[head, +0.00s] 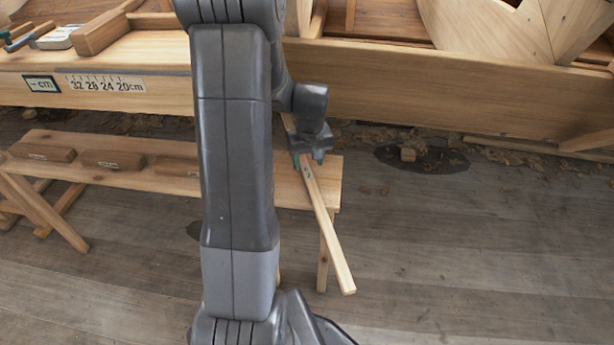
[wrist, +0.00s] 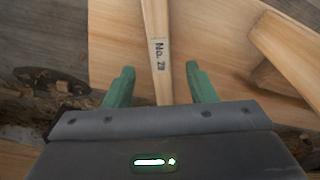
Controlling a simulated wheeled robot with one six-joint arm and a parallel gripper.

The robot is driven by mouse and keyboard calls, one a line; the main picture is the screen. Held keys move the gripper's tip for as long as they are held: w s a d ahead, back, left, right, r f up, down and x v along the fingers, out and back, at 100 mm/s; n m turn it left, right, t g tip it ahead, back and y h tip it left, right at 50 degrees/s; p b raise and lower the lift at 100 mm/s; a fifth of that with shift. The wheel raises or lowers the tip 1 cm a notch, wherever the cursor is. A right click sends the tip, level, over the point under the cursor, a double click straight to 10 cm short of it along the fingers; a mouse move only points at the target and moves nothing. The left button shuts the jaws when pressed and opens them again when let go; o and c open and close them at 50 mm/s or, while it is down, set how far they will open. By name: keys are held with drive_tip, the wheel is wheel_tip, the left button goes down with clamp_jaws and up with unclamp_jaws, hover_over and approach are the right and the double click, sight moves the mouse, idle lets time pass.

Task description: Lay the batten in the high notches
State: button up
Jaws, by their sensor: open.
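The batten (head: 331,236) is a long, pale, narrow strip of wood. It lies across the right end of a low wooden bench, and its near end sticks out past the bench edge over the floor. My gripper (head: 308,162) is open above the batten. In the wrist view the batten (wrist: 156,22) runs between the green fingertips (wrist: 160,70), with a gap on each side, and bears a "No." label. I cannot tell whether the fingertips are down at its height. My arm hides part of the bench. I cannot make out any high notches.
Several wooden blocks (head: 98,159) lie along the low bench (head: 160,183). Behind stands a workbench (head: 150,50) with a cm scale (head: 105,83) and tools. The planked hull (head: 450,85) fills the back right. Shavings litter the floor; the floor (head: 470,260) at front right is clear.

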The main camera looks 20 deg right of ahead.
sight(307, 172)
drive_tip(key=f, duration=0.3)
drive_tip(key=w+f+b, duration=0.1)
drive_tip(key=f, duration=0.1)
drive_tip(key=shift+s+r, duration=0.1)
drive_tip(key=shift+r, duration=0.05)
clamp_jaws()
drive_tip(key=shift+r, duration=0.55)
drive_tip(key=r, duration=0.1)
drive_tip(key=r+p, duration=0.1)
drive_tip(key=shift+s+d+r, duration=0.2)
drive_tip(key=shift+d+r, duration=0.1)
drive_tip(key=shift+d, duration=0.1)
drive_tip(key=s+d+p, duration=0.1)
drive_tip(key=s+d, duration=0.8)
drive_tip(key=d, duration=0.5)
drive_tip(key=shift+d, duration=0.35)
